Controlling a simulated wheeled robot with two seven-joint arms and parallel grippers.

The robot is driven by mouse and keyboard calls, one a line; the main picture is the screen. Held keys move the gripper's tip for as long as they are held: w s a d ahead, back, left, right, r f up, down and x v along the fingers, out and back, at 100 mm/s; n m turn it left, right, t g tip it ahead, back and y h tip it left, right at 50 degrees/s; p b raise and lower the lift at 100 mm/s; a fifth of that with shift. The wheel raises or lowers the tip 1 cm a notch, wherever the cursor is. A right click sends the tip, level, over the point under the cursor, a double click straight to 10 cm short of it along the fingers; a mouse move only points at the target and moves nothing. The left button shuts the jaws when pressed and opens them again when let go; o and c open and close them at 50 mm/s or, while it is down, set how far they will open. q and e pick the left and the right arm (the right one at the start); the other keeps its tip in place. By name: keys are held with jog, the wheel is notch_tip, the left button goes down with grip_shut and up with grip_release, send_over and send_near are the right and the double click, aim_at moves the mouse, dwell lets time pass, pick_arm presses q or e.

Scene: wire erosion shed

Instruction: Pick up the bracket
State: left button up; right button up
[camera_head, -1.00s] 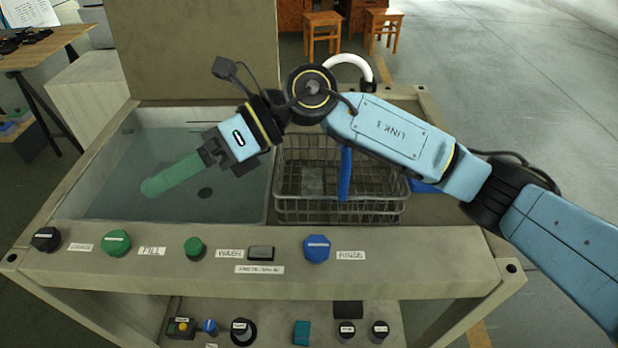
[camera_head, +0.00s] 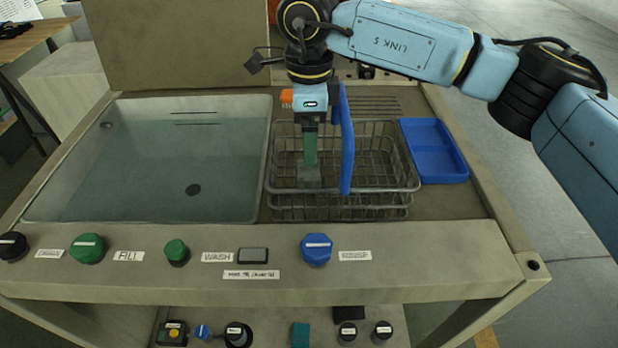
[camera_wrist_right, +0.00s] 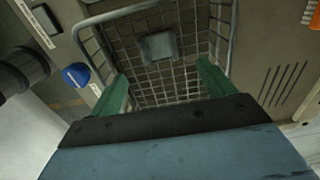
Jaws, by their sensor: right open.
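The bracket seems to be the small grey block (camera_head: 309,177) inside the wire basket (camera_head: 385,187); its exact shape is not clear. In the right wrist view the grey block (camera_wrist_right: 158,46) lies on the mesh floor of the basket (camera_wrist_right: 232,25), ahead of and between my fingers. My right gripper (camera_head: 311,160) points down over the basket, its green fingers just above the block in the head view. In the wrist view my right gripper (camera_wrist_right: 162,85) is open, fingers wide apart with nothing between them. My left gripper is not in view.
A blue upright handle (camera_head: 346,150) stands close to the right of my gripper. A water-filled basin (camera_head: 150,170) is left of the basket, and an empty blue tray (camera_head: 435,150) right of it. Knobs line the front panel (camera_head: 420,262).

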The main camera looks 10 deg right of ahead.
aim_at(309, 175)
notch_tip(309, 175, down, 3)
jog(key=shift+a, duration=0.1)
notch_tip(309, 175, down, 5)
jog(key=shift+r+b, duration=0.1)
jog(key=shift+b, duration=0.3)
jog(key=shift+f, duration=0.3)
jog(key=c, duration=1.1)
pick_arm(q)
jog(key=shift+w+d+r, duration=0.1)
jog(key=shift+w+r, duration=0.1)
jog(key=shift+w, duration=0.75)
pick_arm(e)
jog(key=shift+r, duration=0.1)
jog(key=c, duration=0.3)
